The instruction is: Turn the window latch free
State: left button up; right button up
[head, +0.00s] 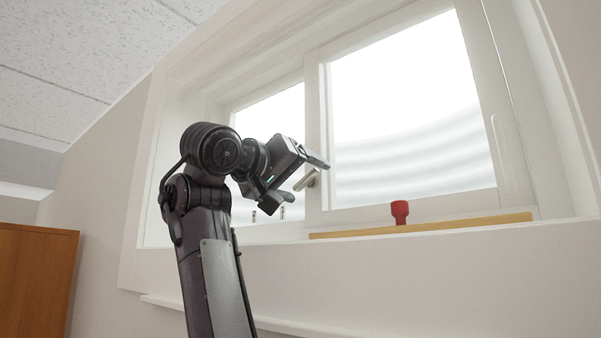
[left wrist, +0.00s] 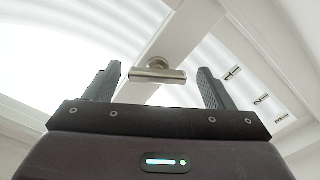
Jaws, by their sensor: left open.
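The window latch (head: 309,180) is a small pale metal lever on the upright bar between the two window panes. In the left wrist view the latch (left wrist: 158,73) shows as a short brushed bar on a round base, lying across the gap between my fingers. My left gripper (head: 296,186) is open and close to the latch, with one finger to each side of it in the wrist view. I cannot tell whether either finger touches the latch. Nothing is held. My right gripper is not in view.
A wooden strip (head: 470,223) lies along the sill with a red knob-like object (head: 400,212) at it. Small metal fittings (head: 282,212) sit low by the left pane. A white handle (head: 498,137) is on the right frame. A wooden cabinet (head: 38,280) stands at lower left.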

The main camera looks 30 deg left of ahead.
pick_arm(q)
jog(key=shift+s, duration=0.2)
jog(key=shift+d, duration=0.1)
jog(key=shift+c, duration=2.5)
jog(key=c, duration=0.5)
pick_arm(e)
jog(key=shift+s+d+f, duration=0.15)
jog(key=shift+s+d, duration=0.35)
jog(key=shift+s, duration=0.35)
